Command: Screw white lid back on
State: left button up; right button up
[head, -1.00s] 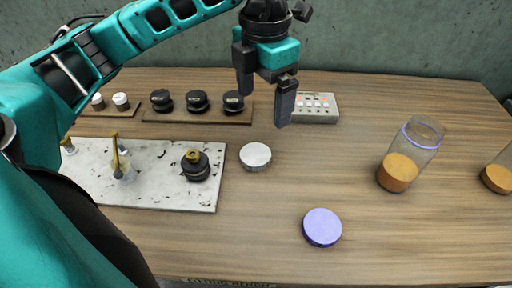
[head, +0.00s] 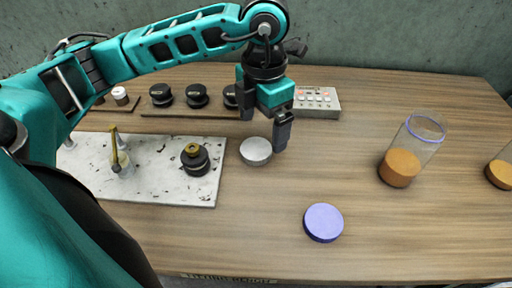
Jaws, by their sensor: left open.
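The white lid (head: 255,152) is a round, pale disc lying on the wooden table just right of the speckled slab. My left gripper (head: 265,134) is open, with its fingers pointing down just above and behind the lid. A gap shows between its fingers, and nothing is held. A clear jar (head: 408,155) with orange contents and a purple-edged open top stands at the right. A second jar (head: 500,172) with orange contents is cut off by the right edge, so its top is hidden. My right gripper is not in view.
A purple lid (head: 323,222) lies at the front centre. The speckled slab (head: 195,190) holds a black-and-brass piece (head: 195,158) and a brass-topped fitting. Black knobs (head: 197,95) stand behind it, near a button box (head: 317,102). The table between lid and jar is clear.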

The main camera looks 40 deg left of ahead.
aim_at(258, 147)
pick_arm(q)
jog(key=f, duration=0.4)
jog(key=shift+s+a, duration=0.3)
jog(key=shift+f, duration=0.6)
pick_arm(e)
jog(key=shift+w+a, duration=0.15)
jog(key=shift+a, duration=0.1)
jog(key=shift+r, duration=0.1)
pick_arm(q)
jog(key=c, duration=1.1)
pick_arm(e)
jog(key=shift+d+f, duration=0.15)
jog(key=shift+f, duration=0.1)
pick_arm(q)
notch_tip(258, 147, up, 20)
jog(key=p, duration=0.3)
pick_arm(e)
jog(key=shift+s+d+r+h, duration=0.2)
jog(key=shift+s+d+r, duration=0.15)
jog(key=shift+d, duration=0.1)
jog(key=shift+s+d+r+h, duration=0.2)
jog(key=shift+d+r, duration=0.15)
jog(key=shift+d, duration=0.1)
